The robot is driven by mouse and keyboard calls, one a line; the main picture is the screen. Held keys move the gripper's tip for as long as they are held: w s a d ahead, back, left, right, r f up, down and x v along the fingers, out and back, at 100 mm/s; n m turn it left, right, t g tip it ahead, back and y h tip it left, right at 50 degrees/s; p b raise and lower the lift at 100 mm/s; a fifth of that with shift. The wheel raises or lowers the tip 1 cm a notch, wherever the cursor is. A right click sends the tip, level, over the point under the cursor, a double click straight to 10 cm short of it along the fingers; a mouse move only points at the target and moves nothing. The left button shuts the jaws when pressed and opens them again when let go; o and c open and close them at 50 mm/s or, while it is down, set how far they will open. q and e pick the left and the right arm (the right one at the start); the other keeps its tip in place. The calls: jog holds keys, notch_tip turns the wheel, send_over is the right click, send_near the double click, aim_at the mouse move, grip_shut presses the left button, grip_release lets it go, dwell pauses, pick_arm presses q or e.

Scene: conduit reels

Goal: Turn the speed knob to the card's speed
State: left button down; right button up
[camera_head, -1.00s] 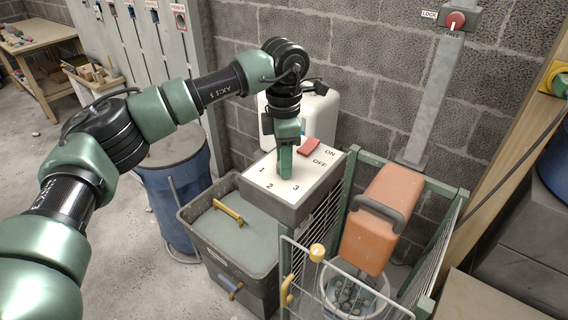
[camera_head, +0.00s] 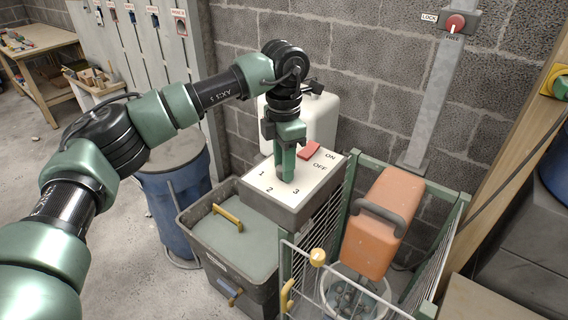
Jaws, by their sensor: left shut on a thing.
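A grey box with a white top (camera_head: 308,187) carries the printed numbers 1, 2 and 3 and a red switch (camera_head: 309,150) beside the words ON and OFF. My left gripper (camera_head: 285,172) points down onto the middle of this top, among the numbers and left of the switch. It is shut on the speed knob, which its fingers hide, so I cannot tell which number the knob points to. I cannot make out a speed card. My right gripper is out of view.
A grey lidded bin (camera_head: 232,245) and a blue barrel (camera_head: 172,190) stand left. A LOCK/FREE red knob (camera_head: 455,23) is on a post.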

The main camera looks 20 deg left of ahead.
pick_arm(q)
jog(key=c, duration=1)
grip_release()
notch_tip(320, 180, up, 8)
jog(key=shift+f+b, duration=0.1)
jog(key=shift+b, duration=0.5)
